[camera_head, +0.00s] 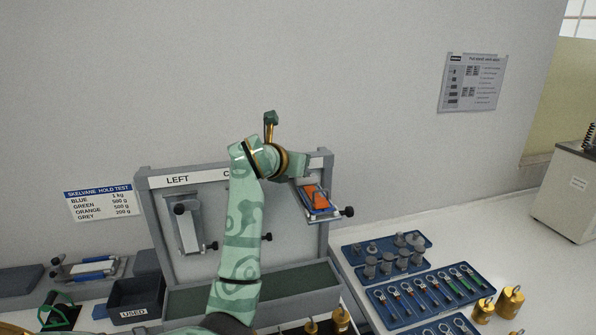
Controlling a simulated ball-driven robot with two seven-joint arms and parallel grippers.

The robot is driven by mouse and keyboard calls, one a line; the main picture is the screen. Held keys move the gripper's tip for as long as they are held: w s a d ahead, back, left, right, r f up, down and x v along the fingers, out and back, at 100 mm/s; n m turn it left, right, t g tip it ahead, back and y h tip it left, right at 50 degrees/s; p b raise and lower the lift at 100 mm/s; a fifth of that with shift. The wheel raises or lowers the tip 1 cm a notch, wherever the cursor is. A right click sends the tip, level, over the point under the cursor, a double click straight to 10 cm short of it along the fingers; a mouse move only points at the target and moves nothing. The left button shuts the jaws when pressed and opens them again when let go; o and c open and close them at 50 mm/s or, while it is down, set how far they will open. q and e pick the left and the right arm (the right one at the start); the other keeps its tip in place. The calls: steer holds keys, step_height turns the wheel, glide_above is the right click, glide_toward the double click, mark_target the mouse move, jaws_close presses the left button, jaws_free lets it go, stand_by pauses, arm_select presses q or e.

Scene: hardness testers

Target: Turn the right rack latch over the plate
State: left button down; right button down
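The right rack (318,217) is a grey tilted holder at the right end of the upright board. A plate with blue edges and an orange face (315,197) sits in it. A black knob (347,211) sticks out at its lower right. One green patterned arm, which appears to be my left, rises from the bottom and bends right above this rack. Its end (301,166) is at the rack's upper edge and covers the top, so the latch cannot be made out. Whether its fingers are open or shut cannot be seen. My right gripper is not in view.
A green-lined trough (290,281) lies below. Blue trays of weights (355,252) and tools (383,320) stand right, a "USED" bin (135,291) left.

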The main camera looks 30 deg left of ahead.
arm_select(q)
steer(key=shift+f, duration=0.1)
steer(key=c, duration=1.3)
jaws_free()
steer(key=shift+o, duration=0.2)
steer(key=shift+d, duration=0.1)
